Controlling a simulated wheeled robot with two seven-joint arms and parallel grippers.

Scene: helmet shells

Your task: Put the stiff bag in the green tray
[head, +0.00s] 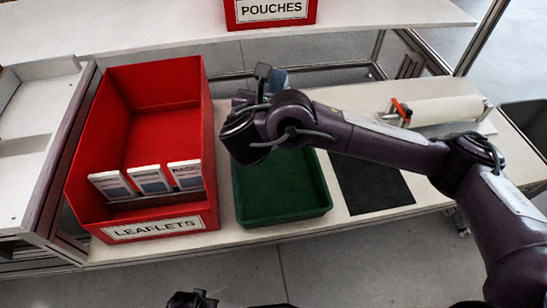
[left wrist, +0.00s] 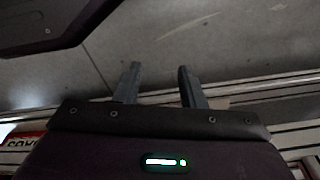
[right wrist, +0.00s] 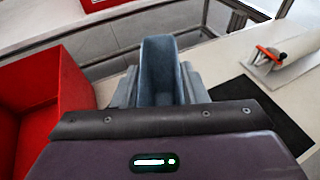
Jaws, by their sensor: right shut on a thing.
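The stiff bag, a blue-grey upright piece (right wrist: 160,68), stands between the fingers of my right gripper (right wrist: 160,90) in the right wrist view. In the head view a small part of the bag (head: 280,78) shows behind my right gripper (head: 264,84). That gripper is shut on it, above the back end of the green tray (head: 281,218). The tray's visible floor is empty; its back part is hidden by my right arm. My left gripper (left wrist: 158,88) has its fingers apart with nothing between them, over grey floor. Only a dark bit of it shows at the head view's bottom edge.
A red LEAFLETS bin (head: 160,228) with several cards stands left of the tray. A dark mat (head: 370,185) lies to the right, with a roll (head: 445,110) behind it. A red POUCHES bin (head: 270,12) is on the far shelf.

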